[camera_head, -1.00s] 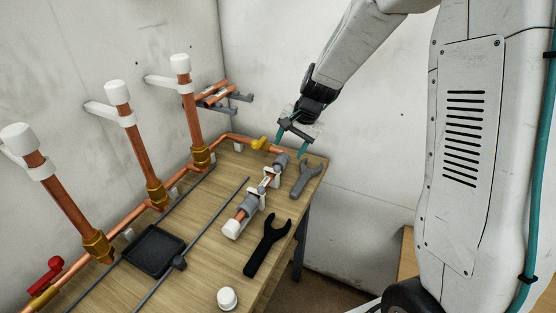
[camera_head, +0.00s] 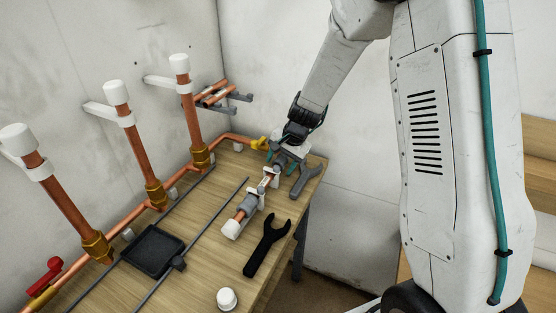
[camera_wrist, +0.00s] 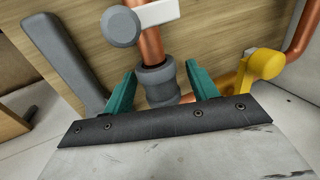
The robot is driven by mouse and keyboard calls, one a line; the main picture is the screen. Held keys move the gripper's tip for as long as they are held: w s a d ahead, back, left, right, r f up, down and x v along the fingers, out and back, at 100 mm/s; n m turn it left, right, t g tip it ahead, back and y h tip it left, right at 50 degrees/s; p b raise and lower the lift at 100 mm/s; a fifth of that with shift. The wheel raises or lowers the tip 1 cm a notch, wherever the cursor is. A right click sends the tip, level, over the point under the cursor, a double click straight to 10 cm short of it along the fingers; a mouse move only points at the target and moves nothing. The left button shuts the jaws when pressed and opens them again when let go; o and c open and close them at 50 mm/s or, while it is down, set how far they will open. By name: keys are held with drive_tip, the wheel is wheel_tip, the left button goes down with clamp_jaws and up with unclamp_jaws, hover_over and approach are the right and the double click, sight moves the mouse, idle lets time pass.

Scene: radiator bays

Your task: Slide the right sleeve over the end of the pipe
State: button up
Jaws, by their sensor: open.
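The right sleeve is a grey ribbed collar (camera_wrist: 158,83) on a copper pipe (camera_wrist: 150,46) in the wrist view. My gripper (camera_wrist: 160,70) is open, with one teal finger on each side of the sleeve; I cannot tell whether they touch it. In the head view my gripper (camera_head: 284,160) is at the far end of the bench and mostly hides this sleeve.
A white clamp (camera_wrist: 157,13) with a grey knob holds the pipe near the sleeve. A grey wrench (camera_head: 303,180) lies close by on the right, and a yellow valve handle (camera_head: 259,143) stands close on the left. A black wrench (camera_head: 267,245) and black tray (camera_head: 153,251) lie nearer.

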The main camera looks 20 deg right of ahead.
sight(279, 162)
drive_tip(key=c, duration=0.9)
drive_tip(key=shift+s+a, duration=0.85)
drive_tip(key=shift+a, duration=0.05)
drive_tip(key=o, duration=0.9)
drive_tip(key=shift+r, duration=0.1)
drive_tip(key=v, duration=0.7)
